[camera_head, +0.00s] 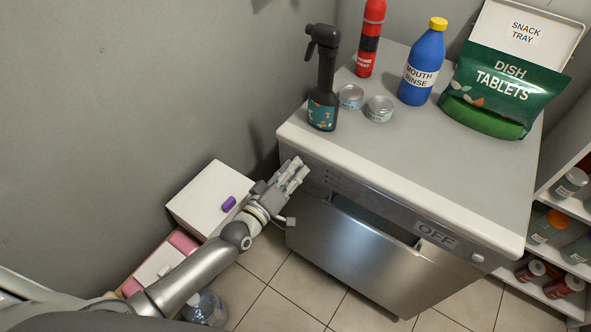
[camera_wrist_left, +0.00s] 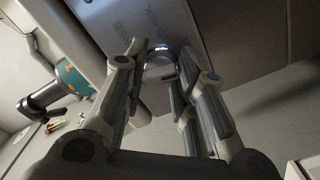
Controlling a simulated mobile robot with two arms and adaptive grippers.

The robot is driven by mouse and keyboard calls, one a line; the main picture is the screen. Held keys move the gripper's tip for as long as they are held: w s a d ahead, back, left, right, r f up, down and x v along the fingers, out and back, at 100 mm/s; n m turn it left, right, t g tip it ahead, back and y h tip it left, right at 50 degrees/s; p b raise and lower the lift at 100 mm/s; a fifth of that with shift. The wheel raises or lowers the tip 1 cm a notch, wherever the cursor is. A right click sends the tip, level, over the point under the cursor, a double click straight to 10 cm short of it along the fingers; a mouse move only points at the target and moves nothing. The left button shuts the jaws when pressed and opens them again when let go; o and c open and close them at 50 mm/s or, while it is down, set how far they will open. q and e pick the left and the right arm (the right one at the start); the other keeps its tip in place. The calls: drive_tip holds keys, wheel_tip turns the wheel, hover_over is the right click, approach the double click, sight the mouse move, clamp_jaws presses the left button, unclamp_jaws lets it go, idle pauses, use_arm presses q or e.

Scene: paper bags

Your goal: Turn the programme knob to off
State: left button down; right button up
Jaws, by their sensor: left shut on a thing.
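The programme knob is a small round metallic piece (camera_wrist_left: 159,66) on the dishwasher's front panel. It shows between my left fingertips in the left wrist view; the gripper hides it in the head view. My left gripper (camera_head: 297,172) is at the left end of the panel, shut on the knob; its fingers also show in the left wrist view (camera_wrist_left: 158,62). The dishwasher (camera_head: 370,252) has a display reading "OFF" (camera_head: 436,235) at the right of its panel. The knob's pointer direction cannot be made out. My right gripper is out of view.
On the dishwasher top stand a dark spray bottle (camera_head: 322,90), two small tins, a red can (camera_head: 369,40), a blue mouth rinse bottle (camera_head: 422,68) and a dish tablets bag (camera_head: 500,92). A white cabinet (camera_head: 205,195) is left; shelves (camera_head: 565,205) are right.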

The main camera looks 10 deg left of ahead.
use_arm(q)
drive_tip(key=c, duration=1.2)
unclamp_jaws()
drive_tip(key=shift+n, duration=0.4)
drive_tip(key=p+v, duration=0.1)
drive_tip(key=v, duration=0.5)
drive_tip(key=shift+p, duration=0.4)
drive_tip(key=v, duration=1.2)
